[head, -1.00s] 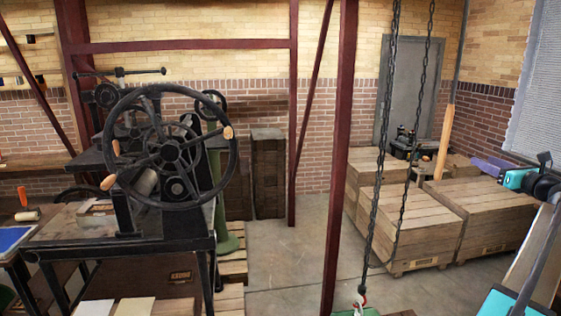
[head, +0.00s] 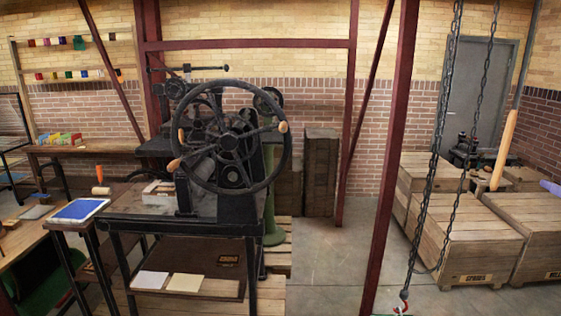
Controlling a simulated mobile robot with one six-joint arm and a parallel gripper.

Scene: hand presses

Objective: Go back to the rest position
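Only a small purple tip (head: 551,187) shows at the right edge of the head view, over the wooden crates. It looks like the end of my arm, where my gripper is. The rest of my arm is outside the picture. I cannot see whether the gripper is open or shut, or whether it holds anything.
A black hand press (head: 232,143) with a large wheel stands on a dark table. A blue inked slab (head: 80,210) and a roller (head: 100,183) are at left. A red post (head: 393,160), hanging chains (head: 447,130) and wooden crates (head: 465,240) are at right.

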